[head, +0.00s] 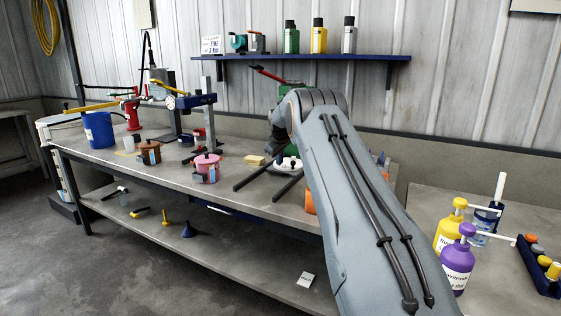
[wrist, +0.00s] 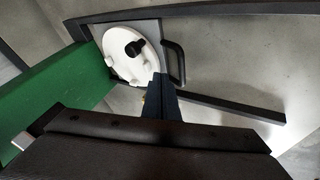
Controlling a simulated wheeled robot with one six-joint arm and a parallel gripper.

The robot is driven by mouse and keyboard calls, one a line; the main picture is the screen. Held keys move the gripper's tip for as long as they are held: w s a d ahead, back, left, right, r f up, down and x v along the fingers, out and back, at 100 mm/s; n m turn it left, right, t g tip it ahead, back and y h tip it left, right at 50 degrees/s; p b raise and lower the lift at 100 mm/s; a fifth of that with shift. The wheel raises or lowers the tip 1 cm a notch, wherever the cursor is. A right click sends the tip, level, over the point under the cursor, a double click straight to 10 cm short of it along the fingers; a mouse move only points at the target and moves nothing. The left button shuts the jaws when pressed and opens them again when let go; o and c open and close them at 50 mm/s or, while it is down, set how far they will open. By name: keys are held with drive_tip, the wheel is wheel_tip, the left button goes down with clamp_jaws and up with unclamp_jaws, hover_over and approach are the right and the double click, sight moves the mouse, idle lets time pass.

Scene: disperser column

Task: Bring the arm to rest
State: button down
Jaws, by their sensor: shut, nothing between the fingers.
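My arm (head: 365,200) reaches from the lower right up over the bench (head: 265,205), bending at its upper end near a green machine (head: 292,97) with a red lever. In the head view my gripper is mostly hidden behind the arm. In the wrist view my gripper (wrist: 163,88) shows as dark blue fingers, shut and empty. Beyond the fingertips is a white round plate (wrist: 120,48) with a black knob and a dark handle beside it. The plate also shows in the head view (head: 288,164). I cannot tell the gap between fingertips and plate.
A green column (wrist: 60,95) stands close on the left in the wrist view, and dark rails (wrist: 215,112) run near the plate. A pink pot (head: 207,168), a brown pot (head: 149,153) and a blue bucket (head: 99,130) stand on the bench. Pump bottles (head: 458,262) stand at right.

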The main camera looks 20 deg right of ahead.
drive_tip(key=shift+p+v, duration=1.35)
drive_tip(key=shift+v, duration=1.3)
drive_tip(key=shift+a, duration=0.25)
drive_tip(key=s+a+m+g+y, duration=0.1)
drive_tip(key=s+a+g, duration=0.1)
drive_tip(key=s+a, duration=0.85)
drive_tip(key=s+a+m+g+y, duration=0.1)
drive_tip(key=s+a, duration=0.6)
drive_tip(key=s, duration=0.7)
drive_tip(key=s+a+f+g, duration=0.1)
drive_tip(key=s+a, duration=0.2)
drive_tip(key=s, duration=0.8)
drive_tip(key=s+a+f+m+g, duration=0.1)
drive_tip(key=s+a+f, duration=0.1)
drive_tip(key=s, duration=0.9)
drive_tip(key=s+a+f+m+g, duration=0.1)
drive_tip(key=s+a, duration=0.3)
drive_tip(key=s, duration=0.7)
drive_tip(key=shift+s+f+y, duration=0.25)
drive_tip(key=shift+f+y, duration=0.05)
drive_tip(key=shift+y, duration=0.1)
